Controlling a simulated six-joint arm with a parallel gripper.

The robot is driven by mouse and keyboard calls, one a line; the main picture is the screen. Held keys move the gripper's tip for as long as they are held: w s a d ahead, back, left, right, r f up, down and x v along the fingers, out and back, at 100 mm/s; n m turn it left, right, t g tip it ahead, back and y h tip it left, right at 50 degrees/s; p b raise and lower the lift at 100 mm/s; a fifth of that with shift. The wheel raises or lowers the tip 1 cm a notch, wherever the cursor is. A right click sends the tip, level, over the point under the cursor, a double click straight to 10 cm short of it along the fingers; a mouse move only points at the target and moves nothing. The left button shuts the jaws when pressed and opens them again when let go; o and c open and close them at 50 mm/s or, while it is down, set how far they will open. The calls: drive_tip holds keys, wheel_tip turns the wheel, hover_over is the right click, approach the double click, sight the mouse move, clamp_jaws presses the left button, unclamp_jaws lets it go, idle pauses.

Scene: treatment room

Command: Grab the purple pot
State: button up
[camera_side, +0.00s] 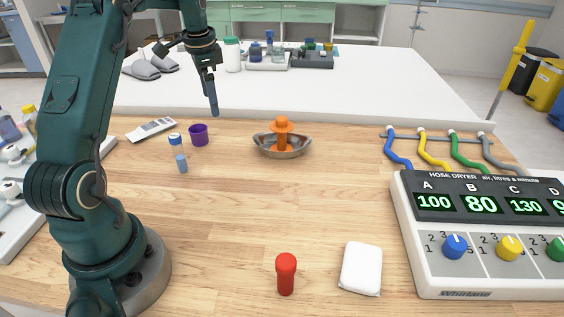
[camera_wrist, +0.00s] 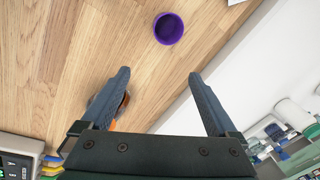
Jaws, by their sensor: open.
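The small purple pot (camera_side: 199,135) stands upright on the wooden table in the side view, toward the back left. In the wrist view the purple pot (camera_wrist: 169,29) is seen from above, open and empty-looking, ahead of the fingertips and near the top edge. My gripper (camera_wrist: 158,73) is open, with its two fingers wide apart and nothing between them. In the side view my gripper (camera_side: 213,108) hangs above the table, up and slightly right of the pot, not touching it. Only one finger shows clearly there.
A blue-and-white bottle (camera_side: 176,145) and a small blue block (camera_side: 182,163) stand close left of the pot. A metal dish (camera_side: 293,150) with an orange piece (camera_side: 281,133) is to the right. The middle table is clear.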

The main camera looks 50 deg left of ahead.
drive_tip(key=n+g, duration=0.1)
hover_over(198, 129)
drive_tip(key=d, duration=0.2)
drive_tip(key=shift+h, duration=0.4)
drive_tip(key=f, duration=0.5)
drive_tip(key=shift+s+d+f, duration=0.1)
drive_tip(key=shift+s+f, duration=0.25)
drive_tip(key=shift+s, duration=0.05)
drive_tip(key=shift+w+f, duration=0.1)
drive_tip(key=shift+f, duration=2.05)
drive_tip(key=c, duration=1.4)
